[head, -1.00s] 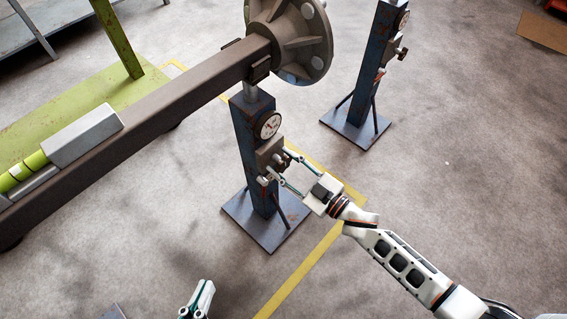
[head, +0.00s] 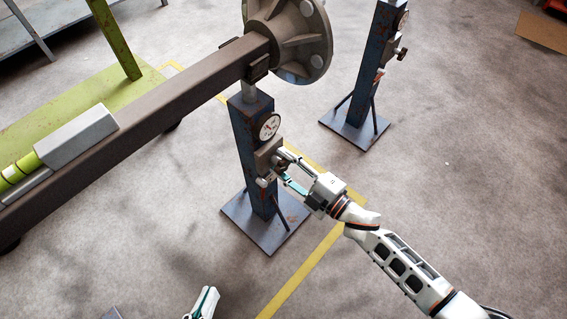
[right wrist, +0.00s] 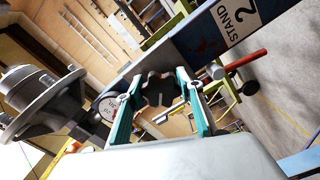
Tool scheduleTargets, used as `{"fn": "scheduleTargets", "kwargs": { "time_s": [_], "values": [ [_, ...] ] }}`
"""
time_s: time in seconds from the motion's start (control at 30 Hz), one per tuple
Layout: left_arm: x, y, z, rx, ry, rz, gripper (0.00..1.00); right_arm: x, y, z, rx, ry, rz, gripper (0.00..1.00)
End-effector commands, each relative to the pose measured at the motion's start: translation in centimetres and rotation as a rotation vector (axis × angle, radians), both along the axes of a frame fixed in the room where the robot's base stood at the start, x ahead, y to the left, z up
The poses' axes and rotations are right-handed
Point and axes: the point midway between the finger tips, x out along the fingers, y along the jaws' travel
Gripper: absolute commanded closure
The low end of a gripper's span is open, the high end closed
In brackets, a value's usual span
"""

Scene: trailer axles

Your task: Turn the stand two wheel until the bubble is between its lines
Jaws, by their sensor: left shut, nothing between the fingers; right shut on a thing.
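My left gripper (head: 208,296) is shut and empty at the bottom edge.
A second blue stand (head: 372,75) stands at the back right. A hub flange (head: 305,40) is on the beam's end above stand two. A green frame (head: 95,105) lies behind the beam.

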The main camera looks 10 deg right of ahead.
Motion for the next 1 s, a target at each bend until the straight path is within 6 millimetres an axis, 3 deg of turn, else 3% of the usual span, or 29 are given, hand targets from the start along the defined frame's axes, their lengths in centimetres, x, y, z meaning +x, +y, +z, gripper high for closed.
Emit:
{"fn": "scheduleTargets", "kwargs": {
  "time_s": [0.57, 0.6, 0.63, 1.0],
  "values": [
    [0.03, -0.04, 0.03, -0.006, 0.000, 0.004, 1.00, -0.02, -0.07, -0.07, -0.024, -0.017, 0.000, 0.85],
    [0.03, -0.04, 0.03, -0.006, 0.000, 0.004, 1.00, -0.02, -0.07, -0.07, -0.024, -0.017, 0.000, 0.53],
    [0.03, -0.04, 0.03, -0.006, 0.000, 0.004, 1.00, -0.02, -0.07, -0.07, -0.024, -0.017, 0.000, 0.46],
    [0.03, 0.00, -0.01, -0.005, 0.000, 0.006, 1.00, -0.14, -0.13, -0.04, -0.024, -0.017, 0.000, 0.46]
  ]
}}
